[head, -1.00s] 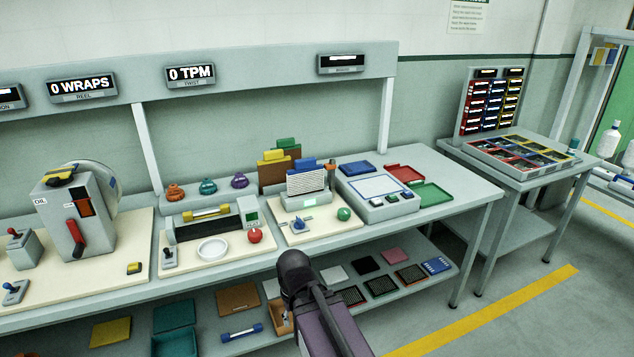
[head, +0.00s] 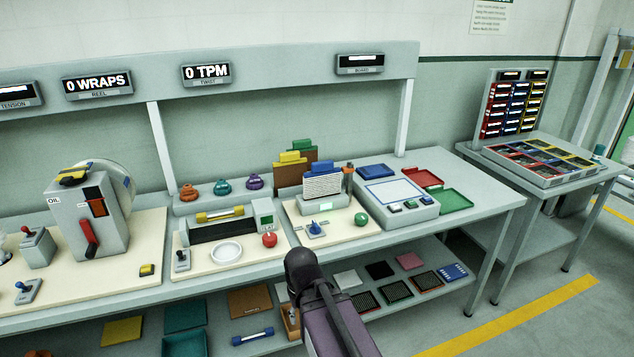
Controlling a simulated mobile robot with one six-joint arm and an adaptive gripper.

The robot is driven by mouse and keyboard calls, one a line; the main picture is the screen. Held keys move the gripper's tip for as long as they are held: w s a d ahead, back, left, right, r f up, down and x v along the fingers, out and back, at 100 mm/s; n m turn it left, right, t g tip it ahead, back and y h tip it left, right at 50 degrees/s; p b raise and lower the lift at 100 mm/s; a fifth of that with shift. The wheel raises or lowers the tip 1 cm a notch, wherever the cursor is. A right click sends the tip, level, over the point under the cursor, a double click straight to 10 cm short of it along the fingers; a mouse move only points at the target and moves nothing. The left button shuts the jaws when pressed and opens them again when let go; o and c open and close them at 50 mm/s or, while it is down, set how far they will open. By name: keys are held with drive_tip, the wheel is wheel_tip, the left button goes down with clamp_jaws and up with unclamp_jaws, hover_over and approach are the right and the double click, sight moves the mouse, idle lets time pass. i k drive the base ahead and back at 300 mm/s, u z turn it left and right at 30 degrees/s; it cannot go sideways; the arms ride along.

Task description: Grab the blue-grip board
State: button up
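The blue-grip board (head: 322,186) stands upright on the bench in the head view. It has a pale, finely patterned face and a blue grip along its top edge. It is the front one of a small group, in or just behind a grey station with a small lit screen. A brown board with a yellow grip (head: 291,157) and a brown board with a green grip (head: 302,144) stand behind it and are partly hidden. My arm shows at the bottom middle, in front of the bench; my gripper is not in view.
A white-topped console (head: 394,190) stands right of the boards, with a red tray (head: 423,177) and a green tray (head: 456,200) beyond. A green ball knob (head: 361,219) and blue lever (head: 316,229) sit before the boards. The lower shelf holds several flat panels.

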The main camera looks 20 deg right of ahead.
sight(324, 180)
drive_tip(key=i, duration=0.85)
drive_tip(key=z, duration=0.05)
